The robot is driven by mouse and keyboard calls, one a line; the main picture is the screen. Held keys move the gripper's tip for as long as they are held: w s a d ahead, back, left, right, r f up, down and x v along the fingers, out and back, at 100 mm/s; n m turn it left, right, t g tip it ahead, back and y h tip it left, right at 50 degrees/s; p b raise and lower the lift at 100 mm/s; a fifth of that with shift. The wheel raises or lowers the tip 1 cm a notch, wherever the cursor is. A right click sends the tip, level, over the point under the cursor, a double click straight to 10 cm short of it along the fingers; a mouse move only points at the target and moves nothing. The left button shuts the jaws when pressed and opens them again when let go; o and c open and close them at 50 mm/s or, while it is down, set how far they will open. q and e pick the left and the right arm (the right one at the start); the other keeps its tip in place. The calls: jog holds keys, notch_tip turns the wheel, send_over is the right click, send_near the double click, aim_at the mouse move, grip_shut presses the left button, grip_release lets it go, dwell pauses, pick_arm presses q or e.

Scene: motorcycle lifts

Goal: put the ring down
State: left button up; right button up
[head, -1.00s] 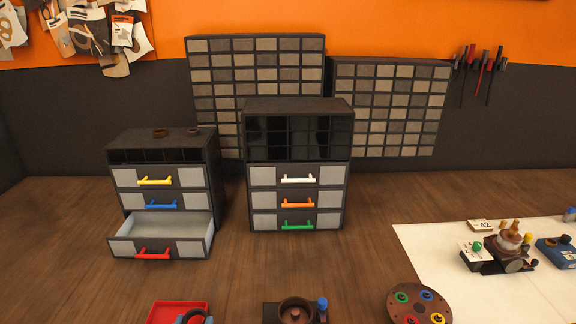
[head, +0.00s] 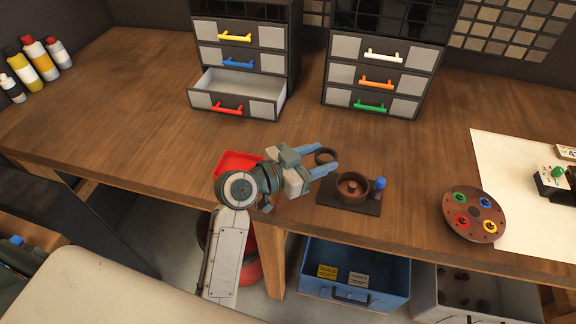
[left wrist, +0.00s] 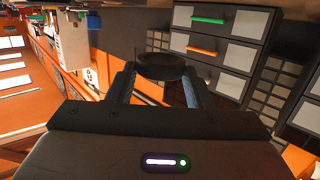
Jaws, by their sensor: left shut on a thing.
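My left gripper (head: 322,160) is shut on a dark ring (head: 326,155) and holds it above the front part of the wooden bench. In the left wrist view the ring (left wrist: 162,66) sits between the two fingertips (left wrist: 160,80). A red tray (head: 228,158) lies on the bench just left of the gripper and is partly hidden by my arm. A dark stand with a round brown cup (head: 352,188) and a blue knob (head: 380,184) is just right of and below the ring in the picture. My right gripper is not in view.
A drawer cabinet with its red-handled drawer (head: 232,95) pulled out stands behind. A second cabinet (head: 372,80) has its drawers shut. A round plate with coloured rings (head: 474,214) lies at the right. Bare bench (head: 130,110) is at the left.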

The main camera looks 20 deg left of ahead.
pick_arm(q)
jog(key=w+d+m+g+h, duration=0.1)
jog(key=d, duration=0.1)
jog(key=w+d+r+m+g+h, duration=0.1)
jog(key=d+g, duration=0.1)
jog(key=w+d+r+m+g+h, duration=0.1)
jog(key=d+m, duration=0.1)
jog(key=shift+w+d+g+h, duration=0.1)
jog(key=shift+w+g+h, duration=0.05)
jog(key=shift+g+h, duration=0.2)
jog(key=a+m+g, duration=0.1)
jog(key=g, duration=0.1)
jog(key=a+m+g+h, duration=0.1)
jog(key=m+g, duration=0.1)
jog(key=s+a+m+g, duration=0.1)
jog(key=m+g, duration=0.1)
jog(key=shift+s+g+h, duration=0.1)
jog(key=shift+g+h, duration=0.15)
jog(key=shift+h, duration=0.1)
